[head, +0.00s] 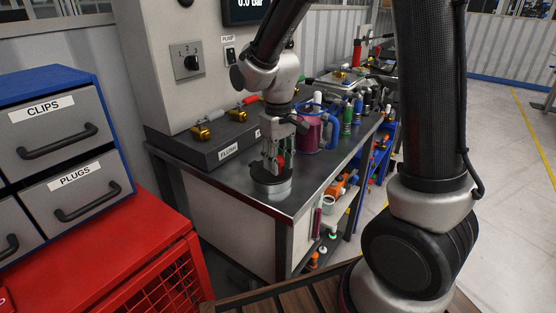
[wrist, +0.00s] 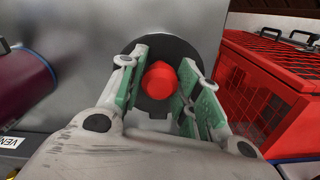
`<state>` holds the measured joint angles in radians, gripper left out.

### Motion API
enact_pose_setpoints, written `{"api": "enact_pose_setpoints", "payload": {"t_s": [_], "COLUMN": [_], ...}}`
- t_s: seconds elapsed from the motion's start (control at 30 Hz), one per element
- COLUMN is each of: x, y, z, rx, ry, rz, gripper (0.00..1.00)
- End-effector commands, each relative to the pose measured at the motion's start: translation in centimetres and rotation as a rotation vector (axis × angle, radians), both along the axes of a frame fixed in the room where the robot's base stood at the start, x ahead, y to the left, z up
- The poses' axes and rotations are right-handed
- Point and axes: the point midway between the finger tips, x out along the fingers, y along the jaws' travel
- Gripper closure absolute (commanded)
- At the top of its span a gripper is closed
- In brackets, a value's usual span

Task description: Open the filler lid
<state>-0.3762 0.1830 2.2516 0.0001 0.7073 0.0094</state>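A short round filler neck (head: 272,189) with a silver side and dark top stands near the front of the dark bench top. Its dark round lid (wrist: 155,115) with a red knob (wrist: 160,80) shows in the wrist view. The knob also shows as a bit of red between the fingers in the head view (head: 280,161). My gripper (head: 270,172) points down over the lid. Its green-padded fingers (wrist: 161,82) are apart, one on each side of the red knob. I cannot tell whether both pads press on it. The lid appears to sit on the neck.
A pink-red jug (head: 309,130) with a blue handle stands behind my gripper. A FLUSH box (head: 222,153) with brass valves is to the left. A red crate (head: 150,265) and drawers (head: 60,135) stand at the left. The bench's front corner is bare.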

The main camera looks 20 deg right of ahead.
Motion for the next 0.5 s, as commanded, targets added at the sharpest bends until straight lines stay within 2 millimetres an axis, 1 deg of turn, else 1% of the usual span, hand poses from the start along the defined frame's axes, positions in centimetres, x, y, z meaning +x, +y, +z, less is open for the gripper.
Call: {"api": "enact_pose_setpoints", "payload": {"t_s": [0.03, 0.13, 0.5], "x": [0.01, 0.01, 0.25], "y": [0.00, 0.00, 0.19], "z": [0.01, 0.02, 0.39], "rx": [0.000, 0.000, -0.022], "ry": [0.000, 0.000, 0.030], "rz": [0.000, 0.000, 0.001], "gripper": [0.82, 1.00, 1.00]}}
